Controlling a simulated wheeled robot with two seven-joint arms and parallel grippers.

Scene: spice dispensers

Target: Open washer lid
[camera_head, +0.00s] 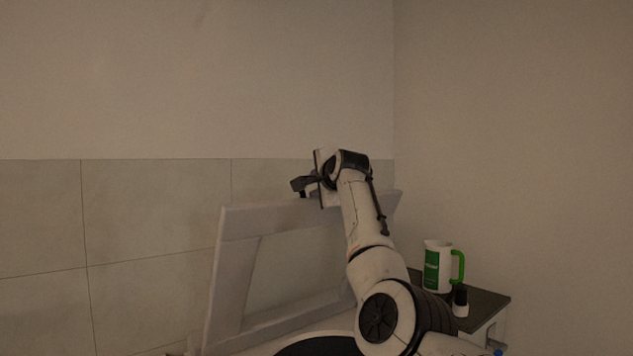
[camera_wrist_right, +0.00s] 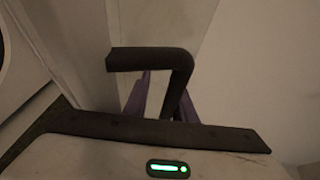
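The washer lid (camera_head: 268,222) is a light grey frame-like panel, raised and leaning back near the tiled wall in the head view. My right arm reaches up in front of it, and my right gripper (camera_head: 303,187) is at the lid's top edge. In the right wrist view, dark and purplish gripper parts (camera_wrist_right: 160,95) show close to a pale panel surface. I cannot tell whether the fingers touch the lid or how far apart they are. The washer's opening is mostly hidden at the bottom of the head view. My left gripper is out of view.
A dark-topped counter (camera_head: 485,300) stands at the right, with a white and green mug (camera_head: 436,268) and a small black-and-white bottle (camera_head: 460,302) on it. The tiled wall (camera_head: 150,230) is behind the lid. Another wall closes the right side.

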